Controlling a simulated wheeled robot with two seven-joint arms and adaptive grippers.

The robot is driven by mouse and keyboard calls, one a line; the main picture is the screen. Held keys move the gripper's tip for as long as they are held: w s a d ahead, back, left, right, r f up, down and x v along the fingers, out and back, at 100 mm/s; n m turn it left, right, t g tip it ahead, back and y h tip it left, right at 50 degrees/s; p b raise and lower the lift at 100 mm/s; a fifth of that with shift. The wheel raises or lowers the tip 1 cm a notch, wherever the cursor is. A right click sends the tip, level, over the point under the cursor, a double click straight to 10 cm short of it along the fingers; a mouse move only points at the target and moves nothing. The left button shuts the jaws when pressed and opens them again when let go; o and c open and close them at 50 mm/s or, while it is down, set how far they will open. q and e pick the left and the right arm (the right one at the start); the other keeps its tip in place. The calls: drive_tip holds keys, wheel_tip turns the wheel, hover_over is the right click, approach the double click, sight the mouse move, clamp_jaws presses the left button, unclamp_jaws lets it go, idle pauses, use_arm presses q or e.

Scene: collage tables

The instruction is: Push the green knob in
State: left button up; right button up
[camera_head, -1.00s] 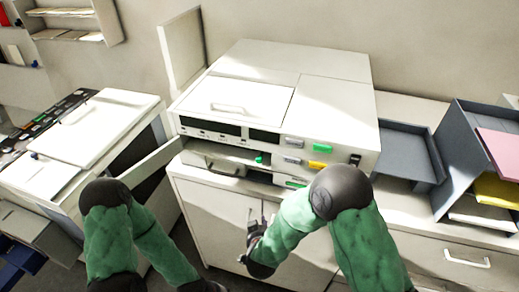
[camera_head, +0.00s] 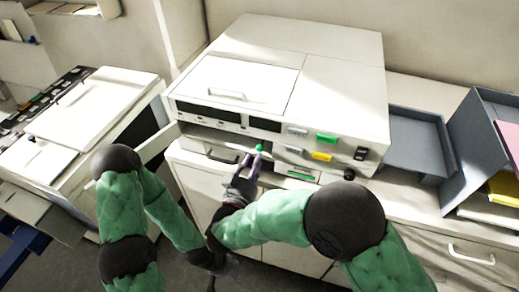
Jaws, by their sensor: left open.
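The green knob (camera_head: 259,147) is a small round green piece at the front of the white machine (camera_head: 325,90), by the open slot below its display panel. My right gripper (camera_head: 250,160) is just below and left of the knob, its two dark fingers pointing up and apart. One fingertip is close to the knob; I cannot tell whether it touches. Nothing shows between the fingers. My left gripper (camera_head: 214,282) is low at the bottom edge, dark and partly cut off, well away from the knob.
Green (camera_head: 327,139) and yellow (camera_head: 321,156) buttons sit on the machine's front, right of the knob. A black round knob (camera_head: 349,174) is lower right. A white cabinet (camera_head: 195,190) stands below. A copier (camera_head: 95,120) is at left, grey trays (camera_head: 415,140) at right.

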sight(259, 150)
drive_tip(key=x, duration=0.5)
drive_tip(key=shift+w+d, duration=0.1)
drive_tip(key=shift+w, duration=0.25)
drive_tip(key=shift+b, duration=0.3)
clamp_jaws()
